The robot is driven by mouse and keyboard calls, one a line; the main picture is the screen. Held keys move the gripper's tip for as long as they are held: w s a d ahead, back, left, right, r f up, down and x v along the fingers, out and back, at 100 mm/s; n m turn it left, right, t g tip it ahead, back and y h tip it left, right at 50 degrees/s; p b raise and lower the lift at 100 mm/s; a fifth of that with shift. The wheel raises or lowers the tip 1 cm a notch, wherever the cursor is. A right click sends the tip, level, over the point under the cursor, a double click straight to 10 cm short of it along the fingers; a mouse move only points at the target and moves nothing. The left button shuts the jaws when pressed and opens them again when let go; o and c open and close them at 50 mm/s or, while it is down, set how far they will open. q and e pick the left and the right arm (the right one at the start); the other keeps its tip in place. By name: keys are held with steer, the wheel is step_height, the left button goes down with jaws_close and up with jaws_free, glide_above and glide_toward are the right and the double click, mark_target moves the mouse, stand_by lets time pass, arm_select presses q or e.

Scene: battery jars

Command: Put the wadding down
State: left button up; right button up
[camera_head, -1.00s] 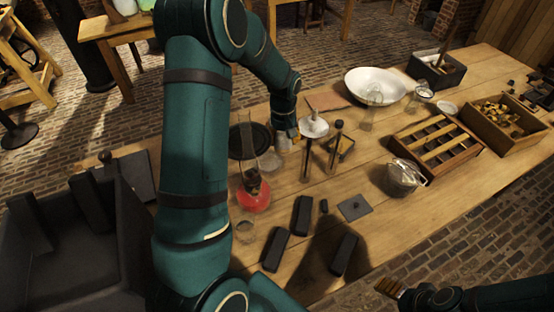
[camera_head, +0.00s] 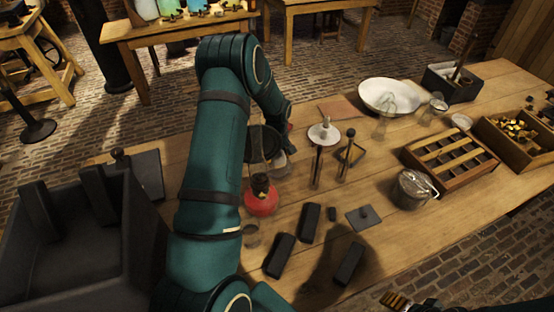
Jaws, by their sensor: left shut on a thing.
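My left arm rises through the middle of the view and bends down to the table. My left gripper (camera_head: 287,140) is small and partly hidden by the forearm, beside a round black dish. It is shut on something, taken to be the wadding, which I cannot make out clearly. A pale thing (camera_head: 279,160) shows just below the gripper; whether it is held or standing on the table is unclear. My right gripper (camera_head: 396,300) shows only partly at the bottom edge, and its opening is not clear.
A red-based lamp (camera_head: 261,200), a stand with a white disc (camera_head: 324,134) and dark blocks (camera_head: 280,255) are nearby. A white basin (camera_head: 390,96), a slotted wooden tray (camera_head: 450,160) and a metal pot (camera_head: 412,188) stand to the right.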

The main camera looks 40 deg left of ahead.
arm_select(q)
steer(key=shift+f, duration=0.95)
steer(key=shift+f, duration=0.15)
steer(key=o, duration=1)
steer(key=shift+r, duration=0.2)
step_height(320, 180, up, 12)
steer(key=shift+p, duration=0.6)
